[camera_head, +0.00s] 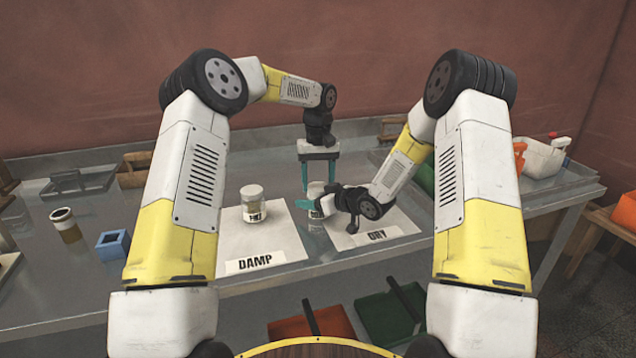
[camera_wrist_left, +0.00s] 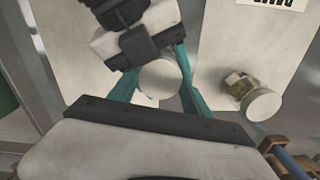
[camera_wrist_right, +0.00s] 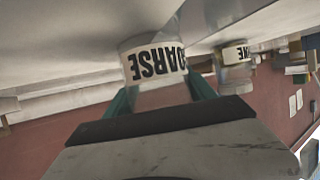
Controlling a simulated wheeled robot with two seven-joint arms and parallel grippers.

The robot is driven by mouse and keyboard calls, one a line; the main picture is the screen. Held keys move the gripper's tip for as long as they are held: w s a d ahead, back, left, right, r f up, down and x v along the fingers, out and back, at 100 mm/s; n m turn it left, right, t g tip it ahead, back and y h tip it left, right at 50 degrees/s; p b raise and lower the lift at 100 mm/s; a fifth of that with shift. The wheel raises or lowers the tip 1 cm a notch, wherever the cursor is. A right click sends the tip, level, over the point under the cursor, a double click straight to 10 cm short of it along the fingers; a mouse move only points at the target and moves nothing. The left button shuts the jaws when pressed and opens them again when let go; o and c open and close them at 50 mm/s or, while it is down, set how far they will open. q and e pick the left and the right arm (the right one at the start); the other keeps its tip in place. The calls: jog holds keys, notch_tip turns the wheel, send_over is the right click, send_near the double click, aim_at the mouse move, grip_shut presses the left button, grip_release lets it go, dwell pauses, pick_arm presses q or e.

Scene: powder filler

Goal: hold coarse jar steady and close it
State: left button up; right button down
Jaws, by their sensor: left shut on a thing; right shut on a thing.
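The coarse jar (camera_head: 316,189) stands upright at the left edge of the DRY mat (camera_head: 398,229), with a white lid on top. Its lid (camera_wrist_left: 160,79) shows between my left gripper's teal fingers in the left wrist view. My left gripper (camera_head: 318,183) comes down from above and is shut on the lid. My right gripper (camera_head: 318,206) reaches in low from the right and is shut on the jar body. The label COARSE shows upside down on the jar (camera_wrist_right: 156,62) in the right wrist view. Whether the lid is fully seated cannot be seen.
Another white-lidded jar (camera_head: 254,204) stands on the DAMP mat (camera_head: 281,243) to the left. A blue box (camera_head: 113,243) and an amber jar (camera_head: 66,226) stand further left. A white bin (camera_head: 541,158) is at the back right.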

pick_arm(q)
jog(key=shift+m, duration=0.9)
jog(key=o, duration=1.5)
jog(key=shift+o, duration=0.2)
jog(key=shift+d, duration=0.1)
jog(key=shift+d+r, duration=0.1)
jog(key=shift+r, duration=0.05)
